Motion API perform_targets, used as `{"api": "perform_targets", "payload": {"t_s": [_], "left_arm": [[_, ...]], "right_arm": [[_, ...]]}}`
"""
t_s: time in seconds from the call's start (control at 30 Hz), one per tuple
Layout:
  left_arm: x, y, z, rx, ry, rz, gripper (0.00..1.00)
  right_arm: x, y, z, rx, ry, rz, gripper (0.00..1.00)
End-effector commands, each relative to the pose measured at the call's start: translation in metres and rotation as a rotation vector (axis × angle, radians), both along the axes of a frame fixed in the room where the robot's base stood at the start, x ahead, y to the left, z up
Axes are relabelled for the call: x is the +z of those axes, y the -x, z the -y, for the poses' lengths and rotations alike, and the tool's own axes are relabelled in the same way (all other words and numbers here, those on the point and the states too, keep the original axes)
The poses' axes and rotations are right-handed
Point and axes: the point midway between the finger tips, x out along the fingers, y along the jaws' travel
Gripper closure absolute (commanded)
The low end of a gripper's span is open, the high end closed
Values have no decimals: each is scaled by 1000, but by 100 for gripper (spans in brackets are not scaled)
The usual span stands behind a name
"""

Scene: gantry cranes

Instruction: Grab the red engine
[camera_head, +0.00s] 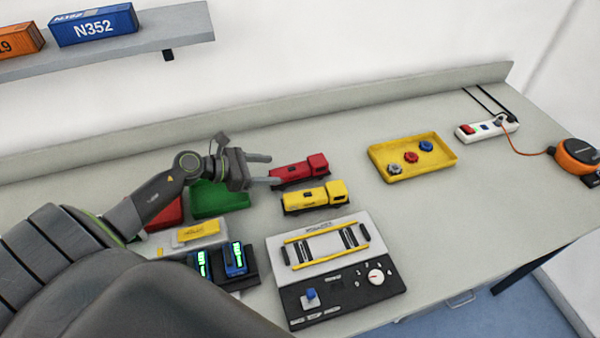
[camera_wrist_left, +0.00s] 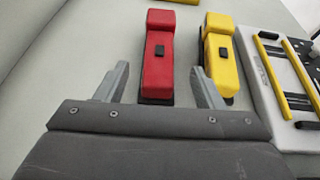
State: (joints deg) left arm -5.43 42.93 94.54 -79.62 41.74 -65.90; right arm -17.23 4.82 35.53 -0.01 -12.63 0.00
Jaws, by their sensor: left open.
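The red engine (camera_head: 300,171) stands on the bench in the head view, behind a yellow engine (camera_head: 314,197). My left gripper (camera_head: 268,169) is open, its fingers pointing at the red engine's left end. In the left wrist view the red engine (camera_wrist_left: 158,62) lies ahead, between the lines of the two fingers (camera_wrist_left: 160,88), and its near end reaches the gap between them. The yellow engine (camera_wrist_left: 221,58) is close on the right, in front of the right finger. I cannot tell whether that finger touches it. My right gripper is not in view.
A crane control box (camera_head: 335,265) stands in front of the engines. A yellow tray (camera_head: 455,153) with several knobs lies to the right. Green (camera_head: 220,200) and red (camera_head: 167,215) blocks lie under my left arm. The bench between the engines and the tray is clear.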

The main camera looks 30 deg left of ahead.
Motion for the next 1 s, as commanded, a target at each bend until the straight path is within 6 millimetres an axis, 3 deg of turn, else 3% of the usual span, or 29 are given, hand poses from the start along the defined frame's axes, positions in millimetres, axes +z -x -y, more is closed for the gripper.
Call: {"api": "perform_targets", "payload": {"t_s": [0.6, 0.9, 1.0], "left_arm": [[-25, -47, 38, 0, 2, 1, 38], [-27, -50, 40, -1, 0, -1, 38], [-27, -50, 40, 0, 0, 0, 51]], "right_arm": [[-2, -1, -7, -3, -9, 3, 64], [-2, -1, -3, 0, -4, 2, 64], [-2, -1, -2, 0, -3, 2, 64]]}}
